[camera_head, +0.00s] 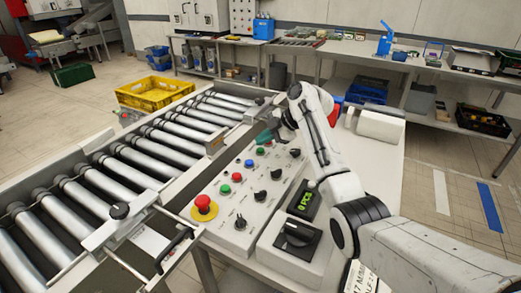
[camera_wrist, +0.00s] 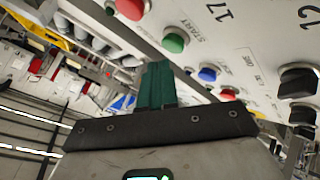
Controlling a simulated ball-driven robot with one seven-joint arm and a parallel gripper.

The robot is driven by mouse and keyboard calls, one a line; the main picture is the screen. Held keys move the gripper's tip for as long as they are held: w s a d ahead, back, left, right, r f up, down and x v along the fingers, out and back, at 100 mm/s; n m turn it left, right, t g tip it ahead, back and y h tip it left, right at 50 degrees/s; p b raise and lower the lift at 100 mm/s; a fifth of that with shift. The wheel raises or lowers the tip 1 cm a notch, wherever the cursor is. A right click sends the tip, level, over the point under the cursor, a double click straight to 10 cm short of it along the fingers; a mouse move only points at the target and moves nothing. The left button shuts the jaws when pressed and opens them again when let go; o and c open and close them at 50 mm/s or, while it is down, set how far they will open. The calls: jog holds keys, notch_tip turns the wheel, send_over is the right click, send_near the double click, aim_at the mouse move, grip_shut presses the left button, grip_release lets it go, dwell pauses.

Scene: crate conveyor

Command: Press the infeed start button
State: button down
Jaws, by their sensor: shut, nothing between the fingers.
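A sloping light grey control panel (camera_head: 215,212) stands beside the roller conveyor, with a row of coloured buttons. A green button (camera_head: 260,151) sits near the panel's far end. In the wrist view a green button (camera_wrist: 173,42) carries the label START; no infeed wording is readable. Another green button (camera_head: 225,189) sits nearer the front of the row. My gripper (camera_head: 264,137) is shut and empty, its green fingers just above the far end of the panel. In the wrist view the closed fingers (camera_wrist: 157,85) appear beside the START button, with no visible contact.
Red (camera_head: 237,177) and blue (camera_head: 249,162) buttons, black knobs (camera_head: 260,196) and a red-on-yellow emergency stop (camera_head: 205,206) share the panel. The roller conveyor (camera_head: 125,165) runs along its left.

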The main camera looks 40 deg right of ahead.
jog(key=shift+f, duration=0.35)
